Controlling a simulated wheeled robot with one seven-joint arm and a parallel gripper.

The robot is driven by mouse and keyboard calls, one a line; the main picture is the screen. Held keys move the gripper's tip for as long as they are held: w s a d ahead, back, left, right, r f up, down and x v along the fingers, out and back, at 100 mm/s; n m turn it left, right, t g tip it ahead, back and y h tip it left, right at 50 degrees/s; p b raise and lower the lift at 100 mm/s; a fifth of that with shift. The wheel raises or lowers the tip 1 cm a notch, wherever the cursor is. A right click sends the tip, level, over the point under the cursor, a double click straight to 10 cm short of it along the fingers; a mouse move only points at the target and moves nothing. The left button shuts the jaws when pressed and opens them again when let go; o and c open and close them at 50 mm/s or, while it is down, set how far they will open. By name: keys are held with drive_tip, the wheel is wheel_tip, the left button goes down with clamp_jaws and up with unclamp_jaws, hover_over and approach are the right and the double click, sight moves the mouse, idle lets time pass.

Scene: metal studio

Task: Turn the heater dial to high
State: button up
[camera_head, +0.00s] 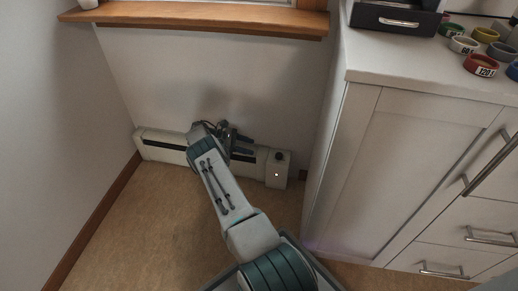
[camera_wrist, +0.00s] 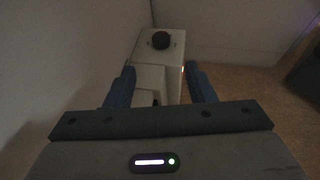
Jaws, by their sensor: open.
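A white baseboard heater (camera_head: 262,158) runs along the foot of the wall under the window sill. Its round black dial (camera_head: 279,155) sits on top of the control box at the right end. The dial also shows in the wrist view (camera_wrist: 160,41), beyond the fingertips and touched by neither. My gripper (camera_head: 240,138) is over the heater, left of the dial, its two fingers spread apart with nothing between them. In the wrist view the blue fingers (camera_wrist: 161,76) stand on either side of the heater body. The dial's setting is too small to read.
A white cabinet (camera_head: 365,170) with drawers stands close to the right of the heater. Its top holds a black box (camera_head: 395,17) and several coloured rings. A wooden sill (camera_head: 200,17) juts out above. The tan floor (camera_head: 120,220) is clear left of my arm.

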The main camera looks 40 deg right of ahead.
drive_tip(key=shift+w+a+r, duration=0.25)
drive_tip(key=shift+w+a, duration=0.15)
drive_tip(key=shift+a, duration=0.15)
drive_tip(key=s+d+r+n+t+h+p, duration=0.5)
drive_tip(key=s+d+n+t+h+p, duration=0.1)
drive_tip(key=n+t+h, duration=0.3)
drive_tip(key=n+t+y+b, duration=0.2)
drive_tip(key=n+t+y, duration=0.35)
drive_tip(key=y, duration=0.25)
approach(279, 155)
drive_tip(key=shift+m+t, duration=0.25)
drive_tip(key=shift+t, duration=0.2)
drive_tip(key=x, duration=0.7)
drive_tip(key=shift+s+d+f, duration=0.1)
drive_tip(key=shift+d+f, duration=0.15)
drive_tip(key=shift+f, duration=0.2)
drive_tip(key=shift+w+d, duration=0.25)
drive_tip(key=shift+d, duration=0.2)
